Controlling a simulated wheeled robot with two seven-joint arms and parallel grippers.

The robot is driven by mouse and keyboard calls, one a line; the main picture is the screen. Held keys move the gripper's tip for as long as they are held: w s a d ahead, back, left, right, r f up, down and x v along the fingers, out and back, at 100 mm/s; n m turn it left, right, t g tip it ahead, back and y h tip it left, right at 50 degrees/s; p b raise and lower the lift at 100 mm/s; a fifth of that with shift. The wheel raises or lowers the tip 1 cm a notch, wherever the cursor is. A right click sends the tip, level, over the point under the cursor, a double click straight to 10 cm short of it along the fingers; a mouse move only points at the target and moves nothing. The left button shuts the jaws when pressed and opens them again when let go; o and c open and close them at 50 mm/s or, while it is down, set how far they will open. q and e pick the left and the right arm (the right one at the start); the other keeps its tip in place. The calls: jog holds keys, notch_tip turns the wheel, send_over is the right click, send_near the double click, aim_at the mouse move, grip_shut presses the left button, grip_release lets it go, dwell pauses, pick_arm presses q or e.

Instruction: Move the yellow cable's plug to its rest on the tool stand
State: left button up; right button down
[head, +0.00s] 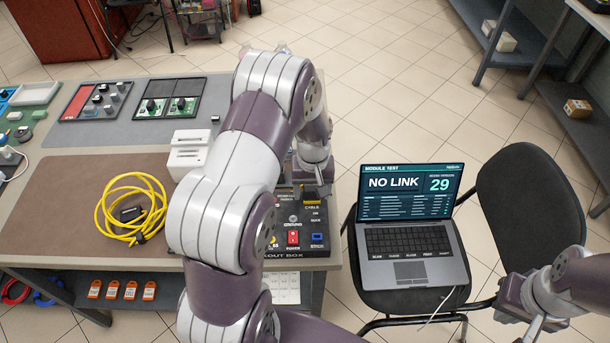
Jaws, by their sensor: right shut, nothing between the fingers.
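The yellow cable (105,215) lies coiled on the brown mat, with a dark piece and a black strap on the coil. I cannot tell whether that dark piece is its plug. I cannot identify the tool stand or its rest for certain. My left gripper (313,188) points down over the back part of the breakout box (318,253), well right of the coil. Its fingers are small against the dark box, so their opening and any contact are unclear. My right gripper (527,328) is low at the right, beside the chair, shut and empty.
A white block-like unit (188,150) stands on the table behind the coil. Dark trays with parts (170,97) lie at the back. A laptop (410,235) reading "NO LINK" sits on a black chair (530,205). My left arm hides the table's middle.

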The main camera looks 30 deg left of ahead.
aim_at(312, 188)
pick_arm(q)
grip_shut()
jog(key=shift+r+p, duration=2.6)
jog(key=shift+r, duration=0.45)
